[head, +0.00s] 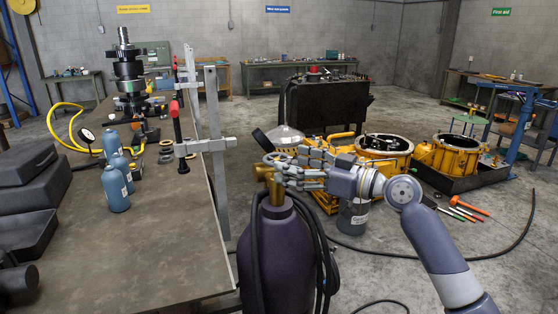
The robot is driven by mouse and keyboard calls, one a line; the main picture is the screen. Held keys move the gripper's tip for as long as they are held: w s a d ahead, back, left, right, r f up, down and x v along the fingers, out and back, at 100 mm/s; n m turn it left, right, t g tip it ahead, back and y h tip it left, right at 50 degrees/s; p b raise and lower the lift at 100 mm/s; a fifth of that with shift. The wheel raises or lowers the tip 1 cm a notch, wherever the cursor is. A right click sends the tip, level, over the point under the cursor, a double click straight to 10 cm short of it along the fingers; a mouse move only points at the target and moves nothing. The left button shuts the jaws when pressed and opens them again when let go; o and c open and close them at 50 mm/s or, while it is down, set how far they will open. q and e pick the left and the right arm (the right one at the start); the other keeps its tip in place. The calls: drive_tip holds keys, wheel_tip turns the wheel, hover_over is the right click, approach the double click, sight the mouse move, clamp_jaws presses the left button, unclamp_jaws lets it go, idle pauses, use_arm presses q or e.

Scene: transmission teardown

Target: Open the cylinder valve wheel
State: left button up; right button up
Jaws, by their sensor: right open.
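The purple gas cylinder (276,262) stands upright on the floor just right of the workbench. Its brass valve (276,190) is on top, with a small grey valve wheel (275,158) above it. My right gripper (289,170) reaches in from the right, with its open fingers at the wheel and valve. The fingers hide part of the wheel, and I cannot tell whether they touch it. My left gripper is not in view.
A black hose (318,240) hangs around the cylinder. The workbench (150,245) on the left carries blue bottles (115,188), a gear shaft (128,75) and a clamp (205,147). Yellow housings (384,158) stand behind my right arm. Tools (468,208) lie on the floor at right.

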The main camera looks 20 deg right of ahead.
drive_tip(key=v, duration=0.6)
drive_tip(key=shift+s+d, duration=0.2)
drive_tip(key=shift+s, duration=0.05)
